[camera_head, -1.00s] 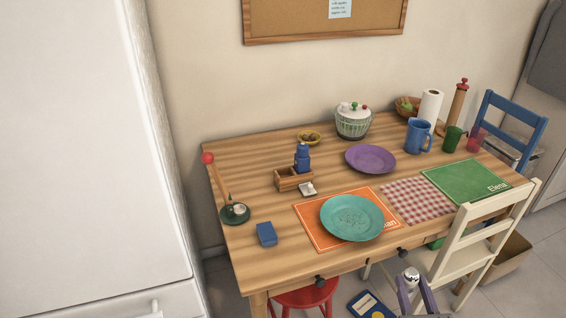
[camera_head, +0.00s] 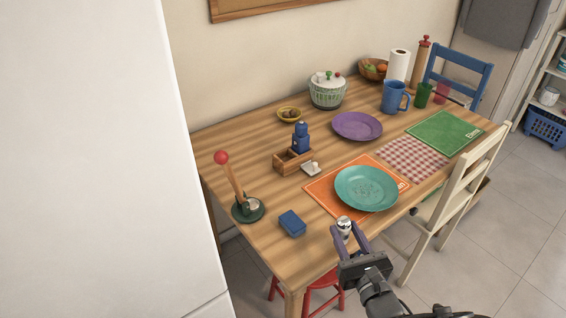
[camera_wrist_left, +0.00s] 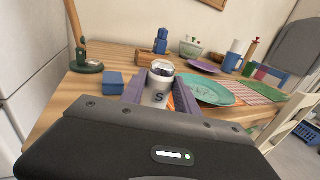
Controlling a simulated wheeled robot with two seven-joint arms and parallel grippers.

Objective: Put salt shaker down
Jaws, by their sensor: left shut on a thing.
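The salt shaker (camera_head: 344,224) has a silvery top and is between the fingers of my left gripper (camera_head: 348,236), which is shut on it. It also shows in the left wrist view (camera_wrist_left: 160,80), upright, with a letter S on its side. In the head view the shaker is over the table's front edge, below the teal plate and right of the blue box. I cannot tell whether its base touches the wooden table (camera_head: 262,242). My right gripper is not in view.
A blue box (camera_head: 292,223) and a teal plate (camera_head: 366,188) on an orange placemat (camera_head: 318,190) are near the shaker. A wooden caddy (camera_head: 287,162) with a blue bottle (camera_head: 301,138) stands behind. A cream chair (camera_head: 458,180) and red stool (camera_head: 322,284) are at the front.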

